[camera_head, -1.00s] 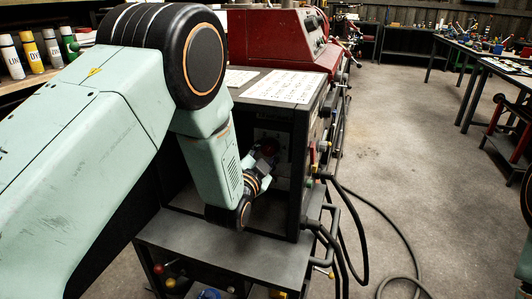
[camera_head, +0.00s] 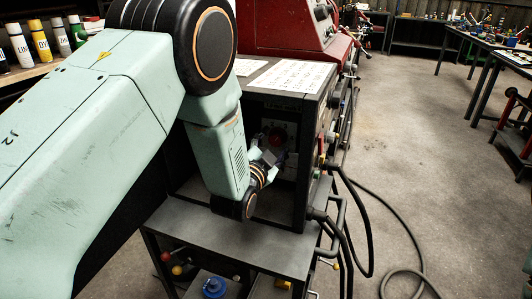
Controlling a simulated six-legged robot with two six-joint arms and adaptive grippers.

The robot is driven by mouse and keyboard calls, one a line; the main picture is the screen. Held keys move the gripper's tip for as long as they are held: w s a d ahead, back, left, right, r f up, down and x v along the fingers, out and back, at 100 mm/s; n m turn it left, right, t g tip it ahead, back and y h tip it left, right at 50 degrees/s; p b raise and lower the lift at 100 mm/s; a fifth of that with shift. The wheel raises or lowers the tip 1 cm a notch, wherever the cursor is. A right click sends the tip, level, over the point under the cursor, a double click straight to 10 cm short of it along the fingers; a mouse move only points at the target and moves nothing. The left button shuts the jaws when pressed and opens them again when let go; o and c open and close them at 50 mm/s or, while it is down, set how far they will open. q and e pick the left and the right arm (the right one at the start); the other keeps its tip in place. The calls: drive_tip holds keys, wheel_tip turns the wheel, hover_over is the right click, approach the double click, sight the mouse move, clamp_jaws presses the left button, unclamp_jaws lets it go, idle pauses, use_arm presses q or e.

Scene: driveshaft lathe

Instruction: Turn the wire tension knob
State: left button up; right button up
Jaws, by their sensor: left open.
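A dark red round knob (camera_head: 278,136) sits on the panel inside the open side of the dark machine cabinet (camera_head: 301,180). I take it for the wire tension knob; its markings are too small to read. My left arm comes in from the left, and its gripper (camera_head: 271,157) is at the cabinet opening, just below the knob in the picture. The gripper is open with nothing visible between its fingers. The forearm hides part of the opening, and I cannot tell if a finger touches the knob. My right gripper is out of view.
The cabinet stands on a dark cart (camera_head: 245,245), with printed sheets (camera_head: 290,76) on top. Black cables (camera_head: 372,230) hang from its right side to the floor. A red machine (camera_head: 290,30) stands behind. Bottles (camera_head: 40,40) line a left shelf. The floor at right is open.

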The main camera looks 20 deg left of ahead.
use_arm(q)
drive_tip(key=s, duration=1.1)
drive_tip(key=shift+s+a, duration=0.2)
drive_tip(key=shift+s, duration=0.05)
drive_tip(key=s+a+f+n+g, duration=0.1)
drive_tip(key=s+f+n+g, duration=0.2)
drive_tip(key=s+f+g, duration=0.45)
drive_tip(key=s+a+f+n+g, duration=0.1)
drive_tip(key=s+f+n+g, duration=0.2)
drive_tip(key=f, duration=0.7)
drive_tip(key=s+f+n+g, duration=0.1)
drive_tip(key=s+f+g, duration=0.1)
drive_tip(key=s, duration=0.6)
drive_tip(key=s+f+n+g, duration=0.1)
drive_tip(key=s+f+g, duration=0.2)
drive_tip(key=s+f, duration=0.2)
drive_tip(key=s+a+f+n+g, duration=0.1)
drive_tip(key=s+f, duration=0.3)
drive_tip(key=s, duration=0.8)
drive_tip(key=shift+g+y, duration=0.3)
drive_tip(key=shift+g, duration=0.45)
